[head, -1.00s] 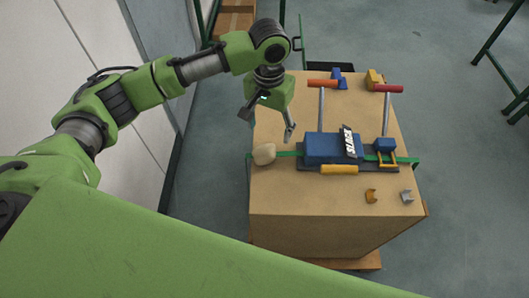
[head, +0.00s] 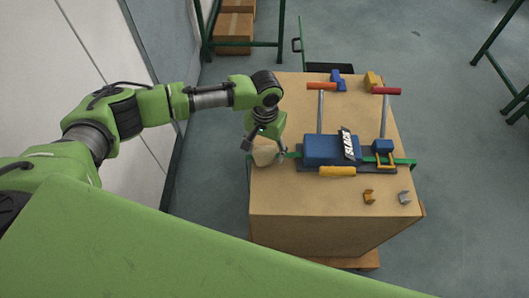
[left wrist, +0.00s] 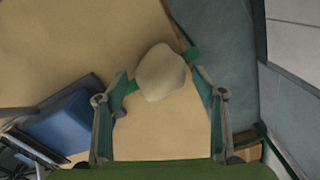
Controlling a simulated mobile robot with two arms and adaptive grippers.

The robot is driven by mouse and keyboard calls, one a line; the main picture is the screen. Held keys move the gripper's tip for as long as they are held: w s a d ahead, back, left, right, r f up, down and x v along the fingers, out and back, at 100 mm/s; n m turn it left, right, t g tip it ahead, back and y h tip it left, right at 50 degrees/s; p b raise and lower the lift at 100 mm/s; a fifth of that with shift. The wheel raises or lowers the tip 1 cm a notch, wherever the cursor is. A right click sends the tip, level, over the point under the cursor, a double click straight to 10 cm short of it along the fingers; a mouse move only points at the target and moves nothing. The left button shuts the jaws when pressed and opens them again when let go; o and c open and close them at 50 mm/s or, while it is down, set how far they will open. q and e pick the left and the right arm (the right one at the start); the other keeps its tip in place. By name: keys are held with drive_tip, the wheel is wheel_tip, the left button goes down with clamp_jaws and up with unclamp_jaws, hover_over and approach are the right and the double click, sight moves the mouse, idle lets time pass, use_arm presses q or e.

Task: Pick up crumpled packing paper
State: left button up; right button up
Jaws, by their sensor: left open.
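The crumpled packing paper (head: 264,153) is a pale beige lump near the left edge of the cardboard box top (head: 300,200), beside a green strap (head: 405,161). In the left wrist view the paper (left wrist: 161,73) shows just beyond and between the spread fingers. My left gripper (head: 264,150) is open and empty above the paper, and partly hides it in the head view. In the left wrist view the gripper (left wrist: 163,100) has one finger on each side. I cannot tell whether a finger touches the paper. My right gripper is not in view.
A blue tool (head: 328,150) with red-handled levers lies on the box right of the paper, also in the left wrist view (left wrist: 75,122). Orange and grey clips (head: 369,197) lie at the front right. A blue piece (head: 338,80) and a yellow piece (head: 373,80) are at the back.

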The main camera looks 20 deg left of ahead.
use_arm(q)
drive_tip(key=shift+f, duration=0.7)
drive_tip(key=c, duration=0.9)
drive_tip(key=shift+r, duration=0.1)
